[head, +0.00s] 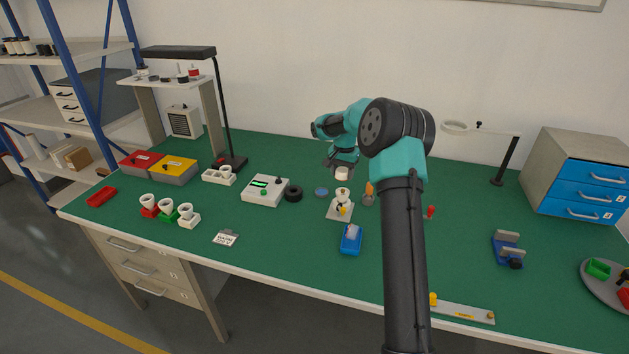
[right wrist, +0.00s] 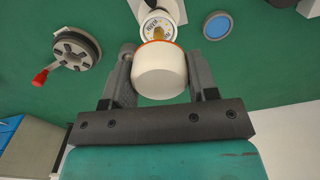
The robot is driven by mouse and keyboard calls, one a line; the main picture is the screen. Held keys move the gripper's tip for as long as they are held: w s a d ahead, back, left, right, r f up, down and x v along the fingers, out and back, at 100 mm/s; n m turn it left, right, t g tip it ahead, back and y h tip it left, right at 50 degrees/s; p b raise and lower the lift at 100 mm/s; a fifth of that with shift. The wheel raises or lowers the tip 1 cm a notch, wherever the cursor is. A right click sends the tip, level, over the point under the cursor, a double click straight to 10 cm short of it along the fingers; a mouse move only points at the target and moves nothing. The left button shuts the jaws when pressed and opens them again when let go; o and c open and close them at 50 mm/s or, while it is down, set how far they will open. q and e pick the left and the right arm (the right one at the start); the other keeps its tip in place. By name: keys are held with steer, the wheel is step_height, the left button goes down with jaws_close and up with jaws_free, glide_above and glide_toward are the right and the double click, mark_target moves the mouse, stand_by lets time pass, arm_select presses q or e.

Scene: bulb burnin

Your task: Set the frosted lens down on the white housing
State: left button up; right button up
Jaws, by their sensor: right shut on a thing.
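The frosted lens (right wrist: 160,72) is a cream-white rounded cap, held between the two fingers of my right gripper (right wrist: 160,75). In the head view the lens (head: 342,173) hangs from my right gripper (head: 341,164) just above the white housing (head: 341,195). The housing stands upright on a pale square base with a yellow spot. In the right wrist view the housing (right wrist: 157,25) shows beyond the lens, with a marked pale face and an orange rim at the lens edge. I cannot tell whether lens and housing touch. My left gripper is out of view.
A blue disc (head: 321,192) lies left of the housing, and an orange-brown object (head: 368,194) stands close on its right. A black ring (head: 293,193) and a tester box (head: 265,190) are farther left.

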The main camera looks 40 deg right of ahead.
mark_target(343, 189)
steer(key=shift+d+r, duration=0.1)
steer(key=shift+d, duration=0.35)
steer(key=shift+f, duration=3.05)
steer(key=shift+f, duration=0.55)
steer(key=o, duration=1)
steer(key=shift+c, duration=0.2)
steer(key=shift+r, duration=0.1)
step_height(343, 189, up, 17)
steer(key=shift+r, duration=0.1)
